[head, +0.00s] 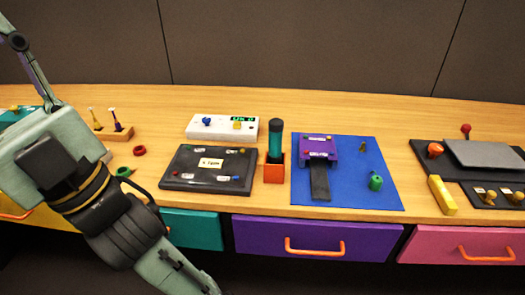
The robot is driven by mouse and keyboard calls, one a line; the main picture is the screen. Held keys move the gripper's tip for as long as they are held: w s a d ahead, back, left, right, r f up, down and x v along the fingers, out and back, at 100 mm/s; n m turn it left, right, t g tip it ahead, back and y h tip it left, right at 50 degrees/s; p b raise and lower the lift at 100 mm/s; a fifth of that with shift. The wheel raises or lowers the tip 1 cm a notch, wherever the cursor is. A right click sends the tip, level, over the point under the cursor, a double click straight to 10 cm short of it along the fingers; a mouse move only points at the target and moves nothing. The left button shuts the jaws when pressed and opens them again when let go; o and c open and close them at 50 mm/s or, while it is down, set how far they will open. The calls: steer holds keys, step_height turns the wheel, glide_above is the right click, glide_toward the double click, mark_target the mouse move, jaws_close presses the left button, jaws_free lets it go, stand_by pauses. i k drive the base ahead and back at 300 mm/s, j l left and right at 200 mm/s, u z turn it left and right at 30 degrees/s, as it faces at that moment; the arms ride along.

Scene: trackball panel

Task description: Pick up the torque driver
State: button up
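A tool with a black top and a teal body (275,142) stands upright in an orange block (273,172) near the middle of the bench; it looks like the torque driver. Its lower end is hidden in the block. My arm crosses the left side of the head view, well to the left of this tool. I can make out no gripper fingertips in this view.
A dark panel (183,183) stands close left of the holder, and a blue mat (372,195) with a purple device (318,147) close right. A white box (195,132) lies behind. Drawers (340,229) line the front.

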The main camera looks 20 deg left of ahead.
mark_target(276, 126)
steer(key=j+u, duration=0.1)
steer(key=u, duration=0.4)
steer(key=i+u, duration=0.1)
steer(key=u, duration=0.35)
steer(key=z, duration=0.7)
steer(key=k+j+z, duration=0.1)
steer(key=j+z, duration=0.35)
steer(key=k+j+z, duration=0.15)
steer(key=z, duration=0.35)
steer(key=k+j, duration=0.25)
